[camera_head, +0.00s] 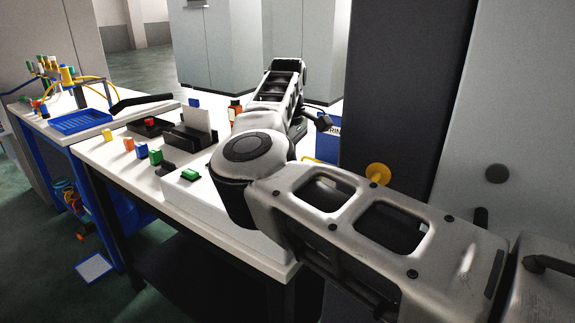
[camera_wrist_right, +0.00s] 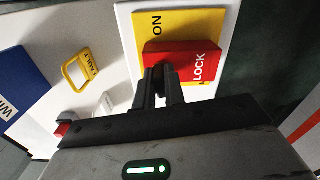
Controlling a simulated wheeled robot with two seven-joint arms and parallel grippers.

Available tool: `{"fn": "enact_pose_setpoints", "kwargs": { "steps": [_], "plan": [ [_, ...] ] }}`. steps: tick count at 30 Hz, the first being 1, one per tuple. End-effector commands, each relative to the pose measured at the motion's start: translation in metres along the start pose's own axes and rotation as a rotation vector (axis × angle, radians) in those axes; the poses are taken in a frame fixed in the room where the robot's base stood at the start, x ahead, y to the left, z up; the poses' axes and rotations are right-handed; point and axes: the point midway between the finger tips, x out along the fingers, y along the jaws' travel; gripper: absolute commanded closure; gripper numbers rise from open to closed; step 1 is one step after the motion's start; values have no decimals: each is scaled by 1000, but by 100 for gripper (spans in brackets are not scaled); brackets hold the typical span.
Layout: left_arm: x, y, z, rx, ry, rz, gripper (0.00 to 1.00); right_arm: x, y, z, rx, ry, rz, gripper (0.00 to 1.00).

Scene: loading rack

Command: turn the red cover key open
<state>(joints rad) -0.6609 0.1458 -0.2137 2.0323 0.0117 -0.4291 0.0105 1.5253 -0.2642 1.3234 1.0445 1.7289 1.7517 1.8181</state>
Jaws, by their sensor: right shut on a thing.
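The red cover key (camera_wrist_right: 182,62), marked LOCK, shows in the right wrist view against a yellow plate (camera_wrist_right: 185,22) marked ON. My right gripper (camera_wrist_right: 160,84) is shut on the lower edge of the red key. The fingers hide part of it. In the head view my right arm crosses the middle and hides the key and most of the gripper. My left gripper is in neither view.
A blue tray (camera_head: 80,122) is at the left.

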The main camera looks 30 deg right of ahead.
Motion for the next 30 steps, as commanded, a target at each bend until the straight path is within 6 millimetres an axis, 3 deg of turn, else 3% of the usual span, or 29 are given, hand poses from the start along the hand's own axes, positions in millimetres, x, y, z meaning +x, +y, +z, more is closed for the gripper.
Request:
{"fn": "enact_pose_setpoints", "kwargs": {
  "steps": [30],
  "plan": [
    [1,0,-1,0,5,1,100,-1,4,-2,-954,0,2,100]
  ]
}}
